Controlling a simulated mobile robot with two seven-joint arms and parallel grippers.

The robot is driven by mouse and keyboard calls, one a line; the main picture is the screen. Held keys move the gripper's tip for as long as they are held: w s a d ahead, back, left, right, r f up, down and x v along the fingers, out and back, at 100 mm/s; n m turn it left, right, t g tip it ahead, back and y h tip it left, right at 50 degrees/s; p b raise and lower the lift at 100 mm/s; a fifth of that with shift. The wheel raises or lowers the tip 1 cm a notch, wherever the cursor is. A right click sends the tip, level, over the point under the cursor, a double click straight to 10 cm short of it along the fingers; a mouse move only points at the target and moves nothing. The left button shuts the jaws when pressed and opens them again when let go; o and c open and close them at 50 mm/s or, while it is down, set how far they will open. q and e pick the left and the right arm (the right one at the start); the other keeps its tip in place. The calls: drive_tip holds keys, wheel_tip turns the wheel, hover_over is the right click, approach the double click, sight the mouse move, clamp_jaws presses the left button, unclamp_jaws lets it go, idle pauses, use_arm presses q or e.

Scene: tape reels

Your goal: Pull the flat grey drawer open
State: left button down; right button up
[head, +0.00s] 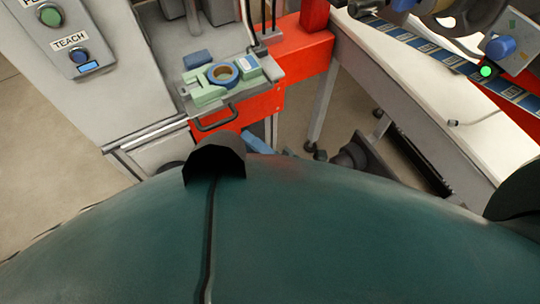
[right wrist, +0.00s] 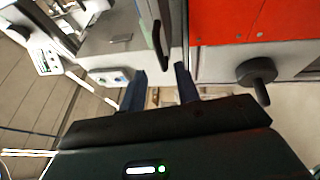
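The flat grey drawer (head: 275,71) sticks out from the machine near the top middle of the head view. Its dark bar handle (head: 217,122) hangs at its front edge; the handle also shows in the right wrist view (right wrist: 160,45). My right gripper (right wrist: 160,72) is open, its two dark fingers apart with nothing between them. The handle is just beyond the fingertips, roughly in line with the gap. In the head view my own teal body covers most of the right arm. My left gripper is not in view.
A green fixture with a blue-rimmed tape reel (head: 222,74) sits on the drawer. A red panel (right wrist: 240,22) and a black knob (right wrist: 257,73) are to the handle's right in the wrist view. A white table (head: 420,90) stands at the right. Open floor shows at left.

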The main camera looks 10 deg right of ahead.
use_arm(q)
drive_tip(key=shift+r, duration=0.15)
use_arm(e)
drive_tip(key=v, duration=0.5)
